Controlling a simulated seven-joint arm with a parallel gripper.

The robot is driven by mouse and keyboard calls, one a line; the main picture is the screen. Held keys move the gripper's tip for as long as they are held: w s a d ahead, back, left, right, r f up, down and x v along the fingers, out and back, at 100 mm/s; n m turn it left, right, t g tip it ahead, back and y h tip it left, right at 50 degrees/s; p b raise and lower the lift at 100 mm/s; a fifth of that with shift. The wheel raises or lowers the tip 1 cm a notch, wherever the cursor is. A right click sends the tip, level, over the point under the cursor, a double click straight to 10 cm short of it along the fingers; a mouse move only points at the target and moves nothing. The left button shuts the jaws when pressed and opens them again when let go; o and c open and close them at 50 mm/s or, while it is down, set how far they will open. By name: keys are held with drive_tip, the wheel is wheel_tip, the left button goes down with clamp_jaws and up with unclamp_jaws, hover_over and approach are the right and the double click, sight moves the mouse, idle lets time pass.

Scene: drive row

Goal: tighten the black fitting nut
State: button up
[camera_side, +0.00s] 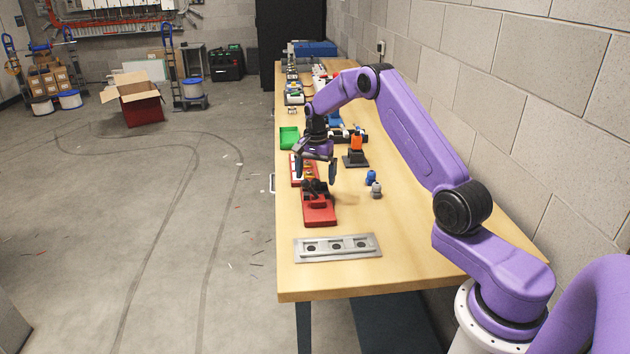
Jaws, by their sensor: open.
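My gripper (314,172) is open, pointing down over the left part of the wooden bench. Just below and in front of it is a red fixture (319,216) with dark parts (316,188) on top. The black fitting nut may be among these dark parts, but they are too small to tell apart. A brass-coloured piece shows close to the fingers. I cannot tell whether the fingers touch anything, and the gripper partly hides what lies behind it.
A grey plate with several recesses (337,247) lies nearest on the bench (420,250). Small blue (371,177) and grey (376,190) pieces stand right of the fixture. An orange-and-black device (356,150) and a green tray (289,138) are farther back. A block wall runs along the right.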

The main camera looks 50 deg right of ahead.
sight(316, 180)
drive_tip(key=shift+r, duration=3.15)
drive_tip(key=n, duration=0.5)
drive_tip(key=shift+r+n, duration=0.35)
drive_tip(key=shift+n, duration=0.05)
drive_tip(key=shift+f+n, duration=2.7)
drive_tip(key=shift+n, duration=0.2)
drive_tip(key=shift+f, duration=1.2)
